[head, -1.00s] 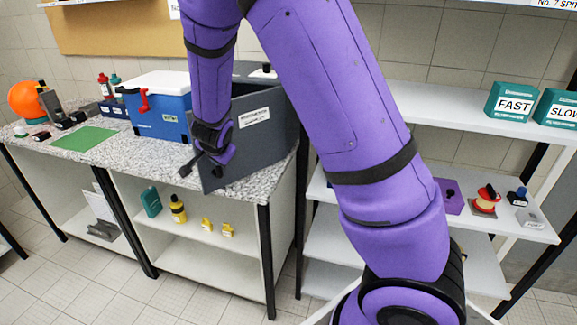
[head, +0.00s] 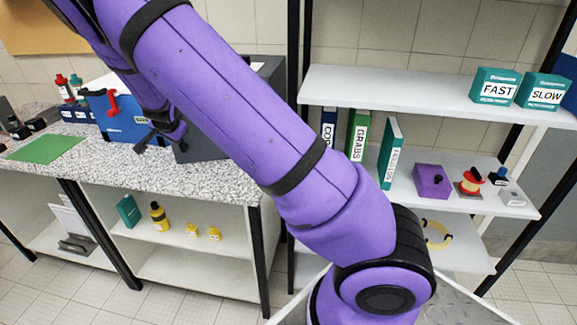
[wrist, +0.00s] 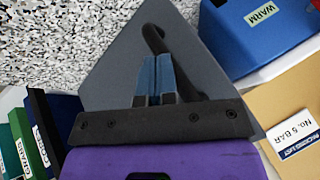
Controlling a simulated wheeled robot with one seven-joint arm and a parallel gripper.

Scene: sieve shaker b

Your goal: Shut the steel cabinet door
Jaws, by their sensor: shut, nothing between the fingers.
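The steel cabinet (head: 268,85) is dark grey and stands on the speckled counter, mostly hidden behind my arm. Its door (head: 197,148) shows only as a lower grey part beneath my arm, still standing out from the body over the counter; the exact angle is hidden. In the wrist view the grey door panel (wrist: 120,75) lies right before my gripper (wrist: 153,72), with a dark bar handle (wrist: 153,38) just beyond the fingertips. My gripper (head: 143,142) is shut and empty, close to the door; I cannot tell whether it touches.
A blue cooler box (head: 120,122) with a white lid stands left of the door. A green mat (head: 46,149) lies on the speckled counter (head: 100,168). White shelves (head: 400,88) with binders and teal boxes stand on the right. The counter's front is clear.

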